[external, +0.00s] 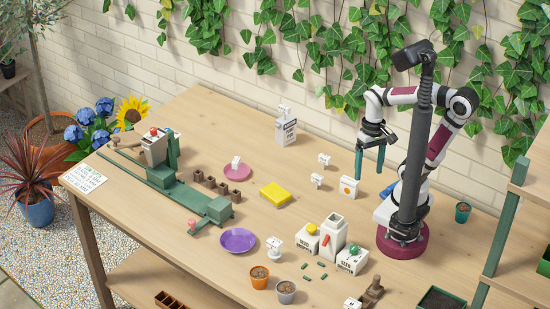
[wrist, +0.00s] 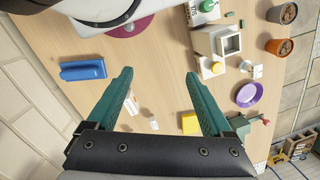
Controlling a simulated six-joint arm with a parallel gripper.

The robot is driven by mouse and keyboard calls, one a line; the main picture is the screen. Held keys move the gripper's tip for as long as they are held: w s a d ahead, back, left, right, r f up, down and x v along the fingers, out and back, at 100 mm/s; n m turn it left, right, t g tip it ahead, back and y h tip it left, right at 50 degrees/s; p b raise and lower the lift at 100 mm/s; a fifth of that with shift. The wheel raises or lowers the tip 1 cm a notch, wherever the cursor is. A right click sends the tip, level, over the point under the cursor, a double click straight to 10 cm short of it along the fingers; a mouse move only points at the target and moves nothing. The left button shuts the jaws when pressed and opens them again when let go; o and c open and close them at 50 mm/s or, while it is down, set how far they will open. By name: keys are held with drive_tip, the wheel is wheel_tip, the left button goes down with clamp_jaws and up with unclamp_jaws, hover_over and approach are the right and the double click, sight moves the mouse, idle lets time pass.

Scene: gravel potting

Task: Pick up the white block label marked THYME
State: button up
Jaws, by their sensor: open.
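Several small white block labels stand on the table, with lettering too small to read, so I cannot tell which is THYME. Two stand near the middle back, an upper label (external: 324,159) and a lower label (external: 317,180). Another label (external: 275,245) is near the front, one label (external: 235,163) is on the pink saucer (external: 237,174), and one label (external: 352,304) is at the bottom edge. My gripper (external: 369,172) is open and empty above the table, fingers pointing down. In the wrist view white pieces (wrist: 131,105) show between and below its green fingers (wrist: 159,74).
A white card with an orange mark (external: 348,187) stands left of my gripper. A blue object (wrist: 83,70) lies close by. A yellow block (external: 275,195), purple dish (external: 237,240), seed boxes (external: 307,240) and pots (external: 260,277) occupy the middle and front. The green-and-wood rig (external: 170,180) is left.

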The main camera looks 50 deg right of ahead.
drive_tip(key=w+f+n+g+h, duration=0.1)
drive_tip(key=w+f+n+h, duration=0.3)
drive_tip(key=w+n+h, duration=0.35)
drive_tip(key=w+f+n+g+h, duration=0.1)
drive_tip(key=w+f+n+h, duration=0.3)
drive_tip(key=w+n, duration=0.6)
drive_tip(key=n+t+h, duration=0.2)
drive_tip(key=n+h, duration=0.1)
drive_tip(key=n, duration=0.2)
approach(322, 178)
drive_tip(key=shift+t, duration=0.3)
drive_tip(key=x, duration=0.4)
drive_tip(key=w+x, duration=0.1)
drive_tip(key=x, duration=0.4)
drive_tip(key=f+x, duration=0.1)
drive_tip(key=x, duration=0.3)
drive_tip(key=shift+w+d+f, duration=0.1)
drive_tip(key=shift+w+f, duration=0.05)
drive_tip(key=shift+f, duration=0.05)
clamp_jaws()
